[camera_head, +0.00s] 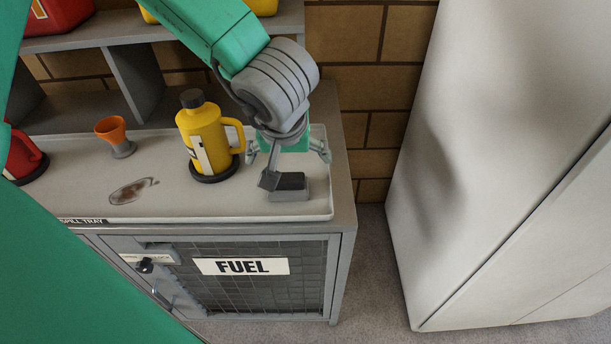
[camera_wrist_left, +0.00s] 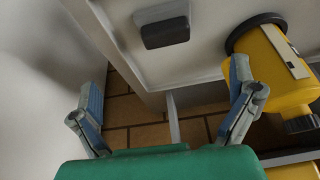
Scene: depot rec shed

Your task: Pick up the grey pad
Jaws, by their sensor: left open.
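The grey pad (camera_head: 291,182) is a small block with a dark grey top and a lighter base. It lies at the right end of the pale spill tray (camera_head: 232,209), and a grey part of my arm partly covers its left side. In the left wrist view the pad (camera_wrist_left: 165,32) shows at the top centre, beyond the fingertips. My left gripper (camera_head: 287,156) hangs over the tray by the pad. In the left wrist view, the left gripper (camera_wrist_left: 168,76) has its fingers spread wide with nothing between them. My right gripper is not in view.
A yellow jug (camera_head: 208,140) stands on the tray left of my left gripper; it also shows in the wrist view (camera_wrist_left: 268,70). An orange funnel (camera_head: 113,129) and red can (camera_head: 22,156) stand further left. A tall white cabinet (camera_head: 480,120) stands right, past a floor gap.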

